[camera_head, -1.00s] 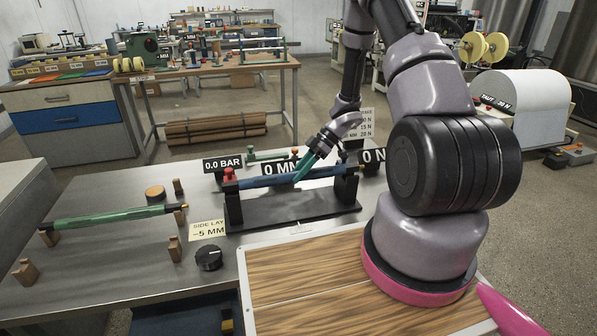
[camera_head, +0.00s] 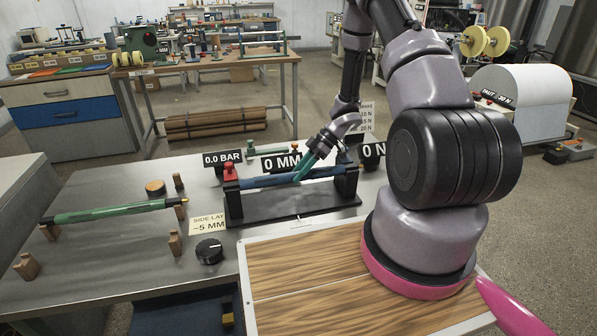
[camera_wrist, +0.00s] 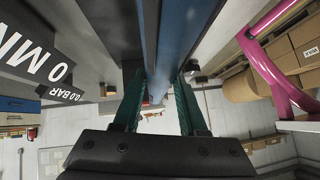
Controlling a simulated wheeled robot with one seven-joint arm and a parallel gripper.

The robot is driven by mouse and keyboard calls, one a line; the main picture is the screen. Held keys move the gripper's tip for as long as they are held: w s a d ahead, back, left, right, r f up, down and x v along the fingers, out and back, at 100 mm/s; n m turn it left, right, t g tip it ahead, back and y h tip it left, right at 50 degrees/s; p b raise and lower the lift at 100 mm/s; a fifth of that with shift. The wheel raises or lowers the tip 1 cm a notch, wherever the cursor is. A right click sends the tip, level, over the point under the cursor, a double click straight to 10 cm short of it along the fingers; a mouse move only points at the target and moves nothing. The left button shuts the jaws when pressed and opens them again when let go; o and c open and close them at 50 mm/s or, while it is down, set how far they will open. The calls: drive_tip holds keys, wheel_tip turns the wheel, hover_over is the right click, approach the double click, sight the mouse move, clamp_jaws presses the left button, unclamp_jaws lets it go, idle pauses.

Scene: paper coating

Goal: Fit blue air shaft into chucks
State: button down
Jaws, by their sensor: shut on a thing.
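The blue air shaft (camera_head: 270,181) lies roughly level between the two black chuck uprights of the stand (camera_head: 290,209), with its ends at or in their tops. Whether the ends are fully seated is too small to tell. My gripper (camera_head: 297,179) reaches down from the right and is shut on the shaft near its middle. In the wrist view the green fingers (camera_wrist: 155,105) lie on both sides of the blue shaft (camera_wrist: 172,40).
A green shaft (camera_head: 110,212) rests on wooden holders at left. A black dial (camera_head: 209,251) and a side lay card (camera_head: 208,224) lie in front of the stand. Signs reading 0.0 BAR (camera_head: 222,158) and 0 MM (camera_head: 282,162) stand behind it. A wood-grain board (camera_head: 310,270) is nearest.

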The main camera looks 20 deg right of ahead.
drive_tip(key=shift+f, duration=0.4)
drive_tip(key=shift+c, duration=1.9)
unclamp_jaws()
drive_tip(key=shift+d, duration=0.1)
drive_tip(key=v, duration=1)
drive_tip(key=shift+d+r, duration=0.2)
drive_tip(key=shift+d, duration=0.05)
drive_tip(key=shift+w+r, duration=0.1)
drive_tip(key=shift+w, duration=0.05)
